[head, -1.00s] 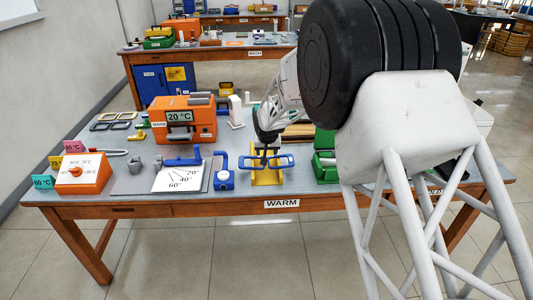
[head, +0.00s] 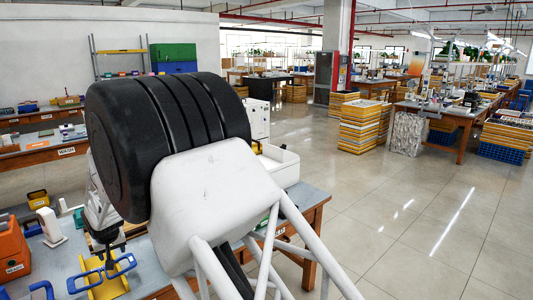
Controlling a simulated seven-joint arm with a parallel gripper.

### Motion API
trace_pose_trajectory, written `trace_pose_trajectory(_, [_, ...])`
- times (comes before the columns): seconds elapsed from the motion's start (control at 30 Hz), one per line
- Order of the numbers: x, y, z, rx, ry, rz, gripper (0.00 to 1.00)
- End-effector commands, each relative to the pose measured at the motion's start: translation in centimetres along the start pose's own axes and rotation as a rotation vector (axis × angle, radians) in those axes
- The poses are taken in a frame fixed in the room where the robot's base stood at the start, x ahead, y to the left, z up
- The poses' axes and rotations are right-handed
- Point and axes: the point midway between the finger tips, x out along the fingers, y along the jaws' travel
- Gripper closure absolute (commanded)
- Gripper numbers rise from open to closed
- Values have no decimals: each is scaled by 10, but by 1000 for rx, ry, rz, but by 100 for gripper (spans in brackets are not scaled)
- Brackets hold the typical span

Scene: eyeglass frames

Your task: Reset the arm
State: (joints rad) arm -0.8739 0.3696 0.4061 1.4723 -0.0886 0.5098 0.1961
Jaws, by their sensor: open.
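My gripper (head: 105,252) is at the lower left of the head view, dark and pointing down. It is over the blue eyeglass frame (head: 128,263), which sits on a yellow stand (head: 103,291) on the grey-topped bench. The fingertips are small and close to the middle of the frame; I cannot tell whether they touch it. My own arm links cover the bench to the right of the stand.
An orange machine (head: 12,250) stands at the left edge, with a white upright piece (head: 50,225) beside it. A white box-shaped device (head: 280,165) stands behind my arm. Open floor (head: 420,220) lies right of the bench; stacked yellow trays (head: 362,125) stand beyond.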

Motion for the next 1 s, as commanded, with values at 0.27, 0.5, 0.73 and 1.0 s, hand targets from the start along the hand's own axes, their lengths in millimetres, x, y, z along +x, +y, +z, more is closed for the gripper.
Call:
trace_pose_trajectory(0.27, [-78, 92, 23, 76, -12, 35, 41])
trace_pose_trajectory(0.5, [-146, 166, 59, 146, -27, 66, 41])
trace_pose_trajectory(0.73, [-208, 227, 106, 211, -42, 93, 41])
trace_pose_trajectory(1.0, [-276, 284, 171, 290, -59, 123, 41])
